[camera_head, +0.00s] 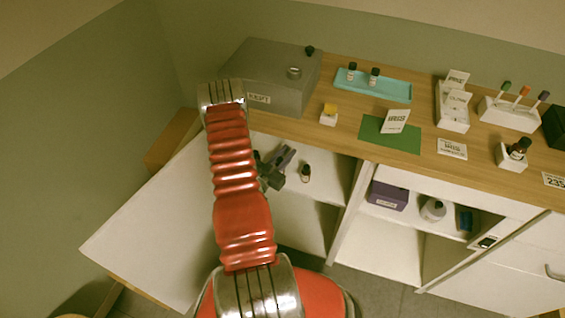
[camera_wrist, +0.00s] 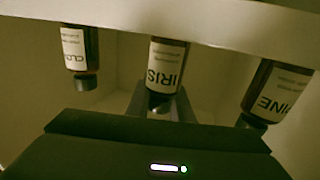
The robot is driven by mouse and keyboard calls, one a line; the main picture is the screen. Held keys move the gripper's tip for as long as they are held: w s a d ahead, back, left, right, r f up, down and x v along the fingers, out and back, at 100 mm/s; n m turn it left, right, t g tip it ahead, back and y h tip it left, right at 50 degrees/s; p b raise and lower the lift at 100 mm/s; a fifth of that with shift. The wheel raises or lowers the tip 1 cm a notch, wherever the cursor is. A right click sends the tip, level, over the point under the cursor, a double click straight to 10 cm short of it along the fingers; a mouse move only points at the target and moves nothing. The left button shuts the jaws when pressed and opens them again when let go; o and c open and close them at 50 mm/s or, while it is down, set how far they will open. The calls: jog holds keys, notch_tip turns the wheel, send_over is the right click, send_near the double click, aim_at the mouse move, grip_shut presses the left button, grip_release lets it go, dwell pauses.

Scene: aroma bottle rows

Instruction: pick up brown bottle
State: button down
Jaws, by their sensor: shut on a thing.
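Three brown bottles with dark caps and white labels show upside down in the wrist view: one marked "CLO…" (camera_wrist: 78,55), one marked IRIS (camera_wrist: 165,65) in the middle, and one marked "…INE" (camera_wrist: 277,95) at the right. My gripper (camera_wrist: 162,100) has its fingers on both sides of the IRIS bottle near its cap and is shut on it. In the head view my gripper (camera_head: 277,168) reaches into the open cabinet's upper shelf (camera_head: 325,185). One small dark bottle (camera_head: 306,173) stands right of it; the held bottle is hidden there.
The wooden counter (camera_head: 345,140) is above the shelf. It carries a grey box (camera_head: 265,90), a teal tray (camera_head: 390,92) with two small bottles, a green mat (camera_head: 375,135) and card stands. The open white door (camera_head: 150,235) is at the left, beside my arm.

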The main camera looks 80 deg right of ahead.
jog(key=shift+r, duration=0.15)
notch_tip(320, 180, up, 10)
dwell(0.6)
dwell(0.4)
dwell(0.6)
